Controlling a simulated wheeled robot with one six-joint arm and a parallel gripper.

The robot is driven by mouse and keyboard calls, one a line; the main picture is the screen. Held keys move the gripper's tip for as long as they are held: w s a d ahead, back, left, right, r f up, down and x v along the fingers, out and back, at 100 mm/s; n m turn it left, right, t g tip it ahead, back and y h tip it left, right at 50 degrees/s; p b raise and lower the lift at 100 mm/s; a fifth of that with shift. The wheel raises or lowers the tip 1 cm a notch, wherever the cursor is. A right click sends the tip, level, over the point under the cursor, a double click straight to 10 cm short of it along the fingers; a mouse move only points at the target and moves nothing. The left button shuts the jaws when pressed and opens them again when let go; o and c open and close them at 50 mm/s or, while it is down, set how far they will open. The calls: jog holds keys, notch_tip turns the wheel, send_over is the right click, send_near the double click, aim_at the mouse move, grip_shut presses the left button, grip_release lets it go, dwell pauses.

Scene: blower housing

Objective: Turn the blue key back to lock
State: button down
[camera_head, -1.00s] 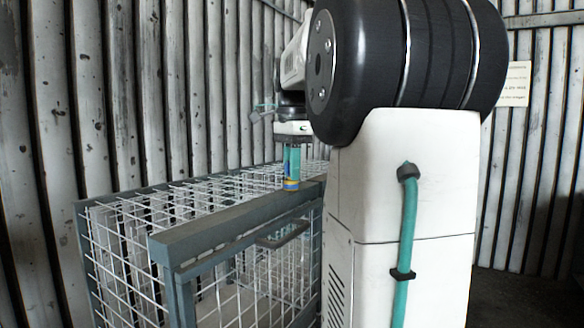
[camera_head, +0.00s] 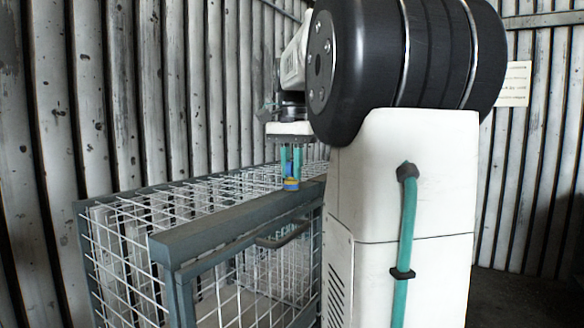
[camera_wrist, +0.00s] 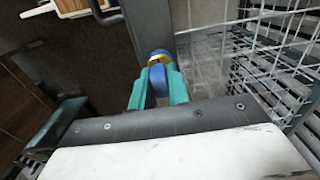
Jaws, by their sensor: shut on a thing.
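The blue key (camera_wrist: 158,80) stands between the teal fingers of my gripper (camera_wrist: 159,88) in the wrist view, and the gripper is shut on it. Beyond the key is a yellow ring (camera_wrist: 158,58) with a blue part around it. In the head view my gripper (camera_head: 290,172) points straight down, and a bit of the blue key (camera_head: 289,169) shows between the fingers. The yellow and blue lock base (camera_head: 291,184) sits on the grey top beam (camera_head: 230,215) of the wire cage, under the fingertips. The key's lower end is hidden.
The wire mesh cage (camera_head: 150,205) fills the lower left, with a dark handle (camera_head: 284,234) on its front frame. A ribbed metal wall (camera_head: 150,90) stands close behind. A sign (camera_head: 515,84) hangs on the wall at right. Mesh also shows right of my gripper in the wrist view.

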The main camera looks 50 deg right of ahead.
jog(key=c, duration=1.3)
grip_release()
jog(key=shift+o, duration=0.2)
notch_tip(320, 180, up, 8)
jog(key=shift+f, duration=0.1)
